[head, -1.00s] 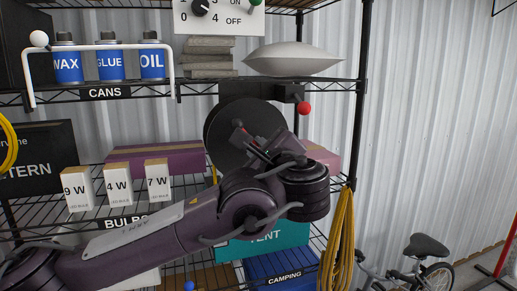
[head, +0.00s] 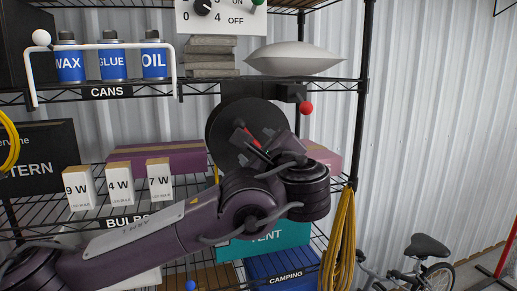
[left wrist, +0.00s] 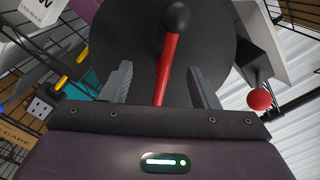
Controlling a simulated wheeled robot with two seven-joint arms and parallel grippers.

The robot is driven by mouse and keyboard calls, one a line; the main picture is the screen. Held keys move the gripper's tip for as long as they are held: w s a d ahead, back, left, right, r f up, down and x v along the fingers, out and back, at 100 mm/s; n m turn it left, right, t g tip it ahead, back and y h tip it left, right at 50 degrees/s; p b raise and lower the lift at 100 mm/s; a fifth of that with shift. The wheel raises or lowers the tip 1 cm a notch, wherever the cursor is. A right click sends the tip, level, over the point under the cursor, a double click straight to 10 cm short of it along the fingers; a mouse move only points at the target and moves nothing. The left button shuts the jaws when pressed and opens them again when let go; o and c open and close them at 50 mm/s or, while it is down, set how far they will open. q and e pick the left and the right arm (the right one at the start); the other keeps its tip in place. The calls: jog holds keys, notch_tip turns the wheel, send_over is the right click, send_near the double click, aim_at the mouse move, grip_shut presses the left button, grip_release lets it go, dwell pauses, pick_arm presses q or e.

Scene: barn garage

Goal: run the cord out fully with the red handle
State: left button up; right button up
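A black round reel (head: 222,128) is mounted under the upper shelf. It also fills the top of the left wrist view (left wrist: 215,35). Its red handle (left wrist: 168,72) is a red crank arm with a black knob (left wrist: 176,17). My left gripper (head: 270,143) is in front of the reel. In the left wrist view its two fingers (left wrist: 161,80) stand apart on either side of the red arm, with gaps on both sides. A short yellow piece, apparently cord (left wrist: 82,54), shows beside the reel, with a dark socket block (left wrist: 42,106) nearby. My right gripper is not in view.
A separate red ball knob (head: 306,108) sticks out right of the reel. Bulb boxes (head: 119,186) and a purple box (head: 155,160) stand left on the wire shelf. A yellow coil (head: 340,238) hangs from the right post. A bicycle (head: 428,262) stands at lower right.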

pick_arm(q)
jog(key=shift+o, duration=0.6)
jog(key=shift+d, duration=0.1)
jog(key=shift+s, duration=0.1)
jog(key=b+v, duration=0.4)
jog(key=v, duration=0.3)
jog(key=shift+s+b, duration=0.3)
jog(key=shift+b, duration=0.1)
